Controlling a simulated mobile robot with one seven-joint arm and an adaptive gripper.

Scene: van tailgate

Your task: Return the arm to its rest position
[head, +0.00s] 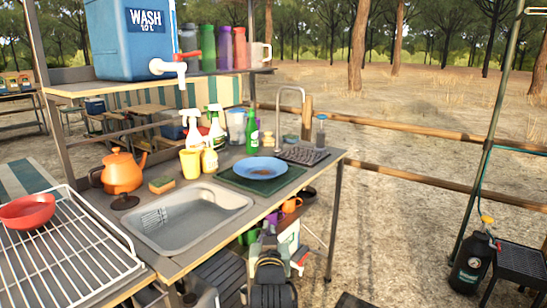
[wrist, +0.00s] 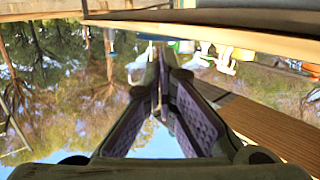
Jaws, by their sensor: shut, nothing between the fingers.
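My gripper (wrist: 163,72) shows in the wrist view with its two purple-padded fingers brought together at the tips and nothing between them. That view appears upside down, with trees and sky below the fingers. In the head view, parts of my own arm show low at the bottom centre, in front of the counter's front edge. My fingertips are hard to make out there.
The counter (head: 192,262) holds a sink (head: 190,215), an orange kettle (head: 122,172), a blue plate (head: 261,169) and several bottles. A wire rack (head: 75,255) with a red bowl (head: 27,211) is at left. Open ground lies right; a black gas bottle (head: 472,262) stands there.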

